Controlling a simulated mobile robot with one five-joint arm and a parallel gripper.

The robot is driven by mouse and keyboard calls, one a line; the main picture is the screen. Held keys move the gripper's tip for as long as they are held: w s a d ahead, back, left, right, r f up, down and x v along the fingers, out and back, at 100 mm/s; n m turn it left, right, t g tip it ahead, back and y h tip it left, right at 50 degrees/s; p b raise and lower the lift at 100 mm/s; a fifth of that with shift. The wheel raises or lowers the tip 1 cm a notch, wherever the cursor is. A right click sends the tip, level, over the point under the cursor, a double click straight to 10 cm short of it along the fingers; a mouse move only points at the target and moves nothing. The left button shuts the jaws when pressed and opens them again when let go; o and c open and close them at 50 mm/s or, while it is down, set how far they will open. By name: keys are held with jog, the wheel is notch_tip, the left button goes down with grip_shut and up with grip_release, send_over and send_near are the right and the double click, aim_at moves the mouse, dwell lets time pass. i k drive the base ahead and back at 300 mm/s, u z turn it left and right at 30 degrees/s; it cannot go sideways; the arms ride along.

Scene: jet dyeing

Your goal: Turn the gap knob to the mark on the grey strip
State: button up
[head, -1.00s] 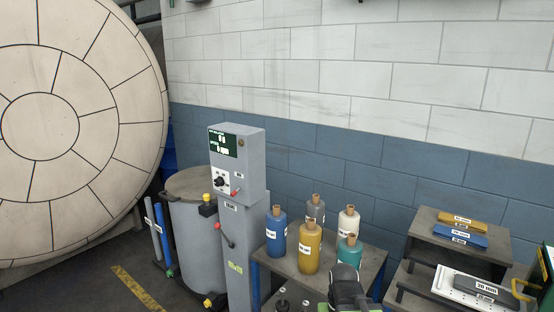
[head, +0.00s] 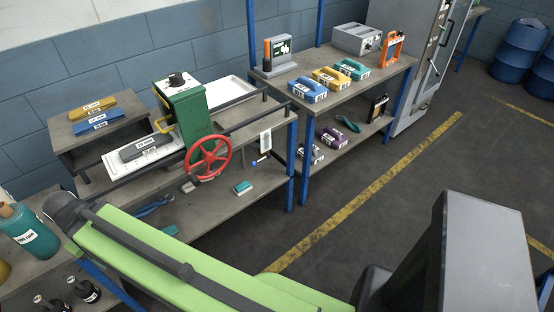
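A black knob (head: 177,80), apparently the gap knob, sits on top of a green machine housing (head: 184,113) on the bench, left of centre. The marks around it are too small to read. The grey strip (head: 134,151) lies on a white plate (head: 113,162) just left of the housing; its white label shows a number, blurred here. A red handwheel (head: 208,158) is on the housing's front right side. The dark end of my arm (head: 63,210) is at the lower left, apart from the knob and lower in the picture. My gripper's fingers cannot be made out.
A yellow strip (head: 93,109) and a blue strip (head: 96,123) lie on a raised stand at left. Teal bottle (head: 30,238) stands at far left. A second bench (head: 385,76) holds coloured handled blocks and devices. Floor at right of the benches is clear.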

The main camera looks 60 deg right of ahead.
aim_at(175, 78)
jog(key=z, duration=1.55)
jog(key=k, duration=0.9)
jog(key=z, duration=0.2)
jog(key=i, duration=1)
jog(key=z, duration=0.1)
